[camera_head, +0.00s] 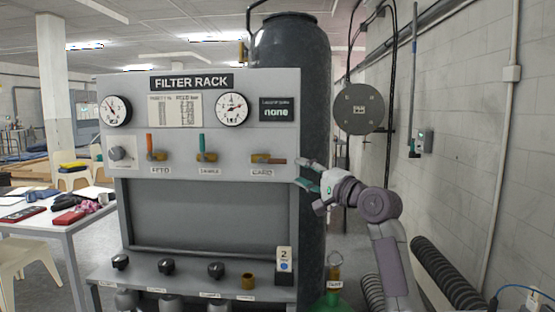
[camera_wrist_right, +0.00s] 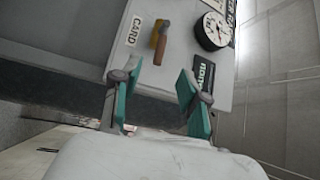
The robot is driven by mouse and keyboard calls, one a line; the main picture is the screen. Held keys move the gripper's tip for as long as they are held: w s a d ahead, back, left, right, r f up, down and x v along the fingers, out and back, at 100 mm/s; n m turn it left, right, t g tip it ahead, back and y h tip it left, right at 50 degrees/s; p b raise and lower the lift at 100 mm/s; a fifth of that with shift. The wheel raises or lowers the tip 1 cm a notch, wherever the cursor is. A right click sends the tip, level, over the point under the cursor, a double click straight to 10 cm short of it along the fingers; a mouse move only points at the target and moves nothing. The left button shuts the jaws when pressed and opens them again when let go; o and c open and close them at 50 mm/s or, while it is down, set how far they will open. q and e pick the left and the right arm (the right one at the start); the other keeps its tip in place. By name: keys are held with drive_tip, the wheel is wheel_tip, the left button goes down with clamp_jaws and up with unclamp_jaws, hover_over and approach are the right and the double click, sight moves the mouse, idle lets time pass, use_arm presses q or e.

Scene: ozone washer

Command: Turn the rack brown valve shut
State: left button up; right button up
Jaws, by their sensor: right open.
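The filter rack (camera_head: 215,210) is a grey panel with three lever valves in a row. The brown valve (camera_head: 270,160) is the rightmost; its brown lever lies level and points right, above a small label. In the right wrist view the brown valve (camera_wrist_right: 160,42) shows its brown handle and brass body, ahead of the fingertips. My right gripper (camera_head: 308,175) is at the panel's right edge, just right of the lever's end. In its wrist view the right gripper (camera_wrist_right: 158,75) is open, with teal pads apart and nothing between them. My left gripper is not in view.
An upright orange-lever valve (camera_head: 151,147) and an upright teal-lever valve (camera_head: 203,149) sit left of the brown one. Two dial gauges and a dark sign (camera_head: 277,109) are above. A dark tank (camera_head: 310,70) stands behind the rack. A cluttered table (camera_head: 50,225) is at left.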

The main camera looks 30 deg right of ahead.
sight(280, 163)
drive_tip(key=p+x, duration=0.3)
drive_tip(key=x, duration=0.7)
drive_tip(key=shift+w+a, duration=0.1)
drive_tip(key=shift+w, duration=0.05)
clamp_jaws()
